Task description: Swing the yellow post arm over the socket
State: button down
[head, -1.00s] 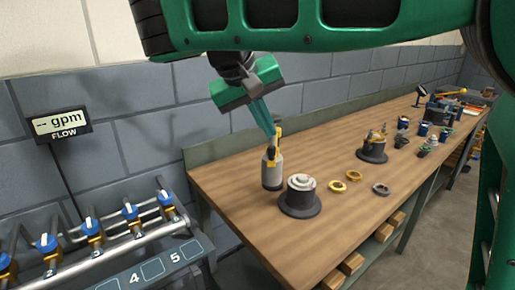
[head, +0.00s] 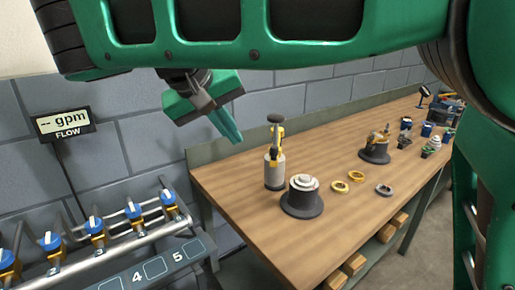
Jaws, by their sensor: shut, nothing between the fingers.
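The post (head: 274,172) stands upright on the workbench near its left end, a grey cylinder with a dark lower part. Its yellow arm (head: 281,134) is at the top, with a dark knob (head: 276,118) above it. The arm looks nearly end-on, so I cannot tell exactly which way it points. The likely socket (head: 302,196) is a dark flanged round base with a pale stepped top, just right and in front of the post; no arm covers it. My green gripper (head: 236,138) is shut and empty, up and left of the post, apart from it.
Two brass rings (head: 355,176) and a grey ring (head: 384,190) lie right of the socket. A second dark base with a brass fitting (head: 375,148) stands farther back. A valve manifold (head: 115,235) and a flow display (head: 63,123) are at left.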

jog(key=w+d+f, duration=0.5)
jog(key=d+f, duration=0.1)
jog(key=shift+d, duration=0.25)
dwell(0.6)
jog(key=shift+s, duration=0.1)
